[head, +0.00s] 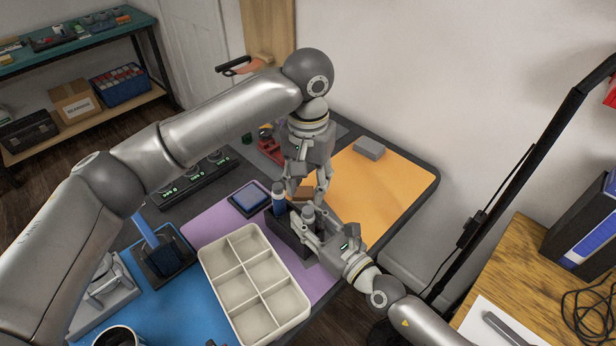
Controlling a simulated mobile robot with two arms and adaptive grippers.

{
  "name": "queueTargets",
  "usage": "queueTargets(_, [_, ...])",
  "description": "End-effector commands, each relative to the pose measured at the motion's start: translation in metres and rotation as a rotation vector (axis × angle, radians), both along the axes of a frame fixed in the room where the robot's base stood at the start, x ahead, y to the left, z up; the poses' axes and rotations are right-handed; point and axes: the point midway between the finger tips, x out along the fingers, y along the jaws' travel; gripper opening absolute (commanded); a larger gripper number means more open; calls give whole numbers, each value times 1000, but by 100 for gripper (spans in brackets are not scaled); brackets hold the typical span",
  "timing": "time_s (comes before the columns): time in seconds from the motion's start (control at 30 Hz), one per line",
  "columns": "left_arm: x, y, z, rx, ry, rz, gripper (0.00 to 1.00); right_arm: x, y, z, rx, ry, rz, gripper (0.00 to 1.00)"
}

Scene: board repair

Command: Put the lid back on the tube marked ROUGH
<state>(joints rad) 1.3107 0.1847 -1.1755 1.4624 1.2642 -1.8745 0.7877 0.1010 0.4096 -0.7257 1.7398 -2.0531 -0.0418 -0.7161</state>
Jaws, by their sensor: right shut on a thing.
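A dark holder (288,238) stands on the purple mat behind the cream tray. A tube with a blue body and grey top (278,197) stands upright at its left side. My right gripper (310,222) comes in from the lower right and is shut on a grey cylindrical piece (308,212) at the holder's right part. I cannot tell whether that piece is a lid or a tube top. My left gripper (305,188) points down just behind it, its fingers apart, near a small brown block (301,194). No ROUGH marking is readable.
A cream six-compartment tray (240,262) stands empty in front of the holder. A grey block (369,148) lies on the orange mat (400,185), which is mostly clear. A black lamp arm (530,155) rises at right.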

Motion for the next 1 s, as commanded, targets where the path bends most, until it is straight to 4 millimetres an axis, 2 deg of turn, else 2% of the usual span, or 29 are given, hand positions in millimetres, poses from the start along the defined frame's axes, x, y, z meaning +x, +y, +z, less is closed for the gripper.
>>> queueTargets(0.2, [-1,1,-36,1,3,0,38,-1,0,-2,-2,4,1,0])
queueTargets(0.4, [0,1,-60,1,3,1,38,-1,0,-2,-2,4,1,0])
queueTargets(0.57, [0,0,-68,0,1,0,38,-1,0,-2,-3,3,1,0])
queueTargets(0.83, [0,0,-69,0,1,0,38,-1,0,-2,-2,4,1,0])
queueTargets(1.0, [0,1,-69,0,1,0,17,-1,0,-2,-3,3,1,0])
